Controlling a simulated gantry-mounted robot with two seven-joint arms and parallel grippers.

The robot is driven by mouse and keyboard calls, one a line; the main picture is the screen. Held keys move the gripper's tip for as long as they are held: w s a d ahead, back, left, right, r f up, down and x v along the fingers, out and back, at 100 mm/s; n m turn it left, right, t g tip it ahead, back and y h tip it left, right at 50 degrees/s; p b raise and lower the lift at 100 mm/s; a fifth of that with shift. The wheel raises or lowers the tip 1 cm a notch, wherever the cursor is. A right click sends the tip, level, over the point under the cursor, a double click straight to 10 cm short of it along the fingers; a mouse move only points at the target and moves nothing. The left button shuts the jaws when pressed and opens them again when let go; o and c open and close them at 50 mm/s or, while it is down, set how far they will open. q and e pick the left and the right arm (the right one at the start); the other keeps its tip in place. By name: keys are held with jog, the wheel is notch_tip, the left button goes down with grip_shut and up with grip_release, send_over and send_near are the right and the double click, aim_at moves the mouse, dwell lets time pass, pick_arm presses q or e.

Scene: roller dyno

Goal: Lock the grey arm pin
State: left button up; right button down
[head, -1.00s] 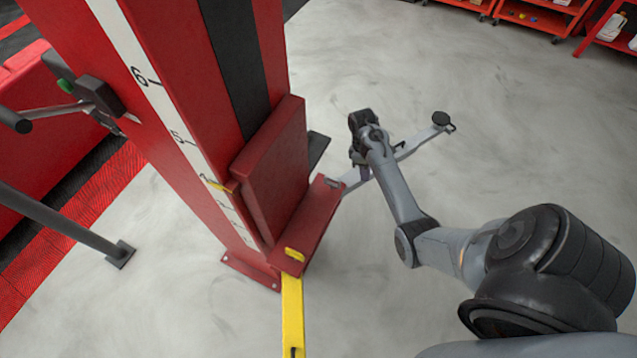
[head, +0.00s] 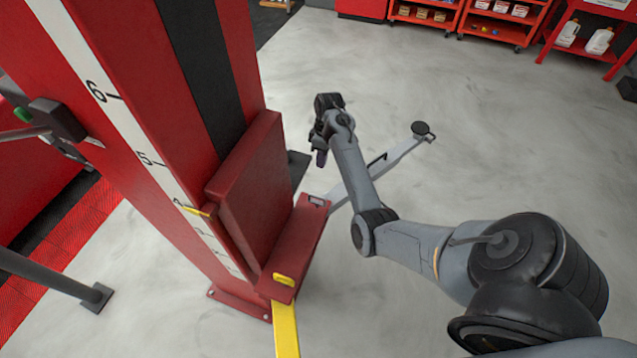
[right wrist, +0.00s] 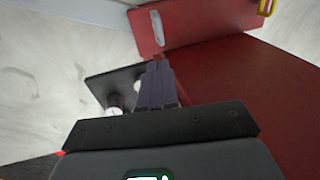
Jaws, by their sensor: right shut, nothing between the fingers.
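The grey arm (head: 380,168) reaches from the red carriage (head: 300,240) up and right to a dark round pad. A small grey pin handle (head: 318,200) sits at the carriage's far end, where the grey arm joins. In the right wrist view a pale grey handle shows on the red part (right wrist: 157,28), just beyond my fingertips. My right gripper (head: 321,158) is above the far end of the carriage, pointing down. In the wrist view its fingers (right wrist: 157,68) are together and empty. I cannot tell whether they touch the red part. My left gripper is out of view.
The tall red column (head: 130,130) stands left of my right arm. A yellow handle (head: 284,280) and a yellow arm (head: 287,330) are at the carriage's near end. A dark plate (head: 298,164) juts out behind the carriage. The floor to the right is clear.

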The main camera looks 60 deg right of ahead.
send_over(317, 202)
notch_tip(317, 202, down, 12)
jog(key=shift+d+f+b, duration=0.3)
jog(key=shift+f+b, duration=0.1)
jog(key=shift+f, duration=0.45)
notch_tip(317, 202, down, 3)
jog(key=shift+f+b, duration=0.1)
jog(key=shift+b, duration=0.45)
